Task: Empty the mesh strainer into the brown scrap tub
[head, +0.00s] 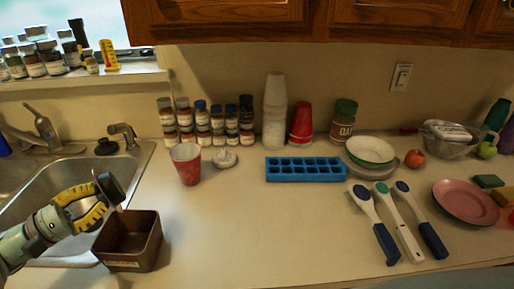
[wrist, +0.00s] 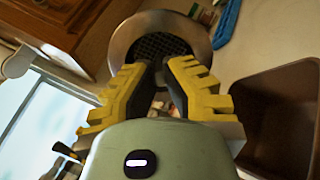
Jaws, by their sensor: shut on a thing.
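My gripper (head: 103,194) is shut on the mesh strainer (head: 112,187), near the sink's right edge in the head view. The strainer is tipped steeply, nearly edge-on to the head camera, above the back left part of the brown scrap tub (head: 150,252). In the wrist view the strainer's grey rim (wrist: 124,42) and dark mesh show just beyond the yellow-and-black fingers (wrist: 158,75). I cannot make out any scraps in it. The tub (wrist: 290,82) also shows at the right of the wrist view. Its visible inside looks bare, but part of its floor is hidden.
The metal sink (head: 62,178) with its faucet lies left of the tub. A red cup (head: 186,165) and a white stopper-like item (head: 225,159) stand behind it. A blue ice tray (head: 305,169) and several brushes lie farther right. The counter right of the tub is clear.

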